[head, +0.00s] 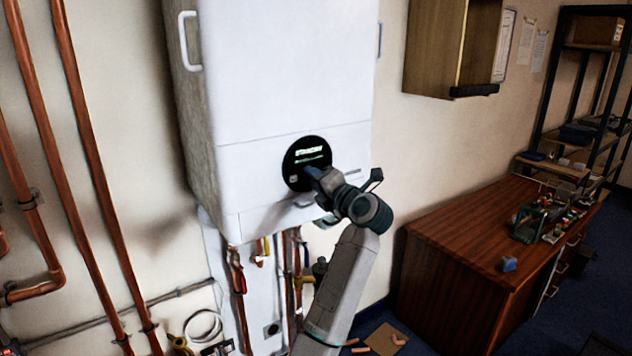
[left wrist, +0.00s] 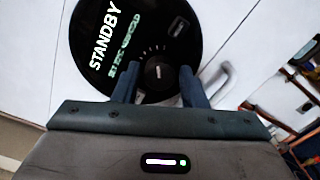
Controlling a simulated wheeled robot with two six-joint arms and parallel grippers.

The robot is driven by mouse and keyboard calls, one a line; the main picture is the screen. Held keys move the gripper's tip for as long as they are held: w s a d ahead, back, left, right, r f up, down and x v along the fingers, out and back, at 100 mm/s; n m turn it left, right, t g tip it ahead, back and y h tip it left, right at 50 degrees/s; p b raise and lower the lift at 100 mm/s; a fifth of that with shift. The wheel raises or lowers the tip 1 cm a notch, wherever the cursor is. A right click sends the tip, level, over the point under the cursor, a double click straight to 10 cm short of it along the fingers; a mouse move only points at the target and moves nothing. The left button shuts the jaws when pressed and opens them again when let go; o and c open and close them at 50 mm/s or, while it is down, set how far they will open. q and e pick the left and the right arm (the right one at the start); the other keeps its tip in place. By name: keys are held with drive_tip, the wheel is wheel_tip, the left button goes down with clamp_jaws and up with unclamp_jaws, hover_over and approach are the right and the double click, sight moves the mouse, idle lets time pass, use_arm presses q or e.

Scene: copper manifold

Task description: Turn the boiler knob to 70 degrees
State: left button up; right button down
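The white boiler (head: 290,75) hangs on the wall and carries a round black control panel (head: 297,158). In the left wrist view the panel (left wrist: 115,35) reads STANDBY, with smaller green characters beside it that I cannot read. The small dark round knob (left wrist: 158,72) has a light mark and dial ticks around it. My left gripper (head: 316,177) is at the panel's lower right in the head view and hides the knob there. In the left wrist view its two fingers (left wrist: 159,83) are apart, one on each side of the knob, with visible gaps. My right gripper is not in view.
A white handle (left wrist: 222,84) sits right of the panel in the left wrist view. Copper pipes (head: 75,120) run down the left wall, and several pipes with valves hang below the boiler. A wooden desk (head: 480,235) and wall cabinet (head: 435,45) stand to the right.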

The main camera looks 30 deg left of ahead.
use_arm(q)
drive_tip(key=shift+d, duration=0.1)
drive_tip(key=b+v, duration=0.4)
drive_tip(key=v, duration=0.6)
drive_tip(key=shift+s+d+b, duration=0.15)
drive_tip(key=shift+d+b, duration=0.1)
drive_tip(key=shift+b, duration=0.1)
drive_tip(key=shift+f, duration=0.15)
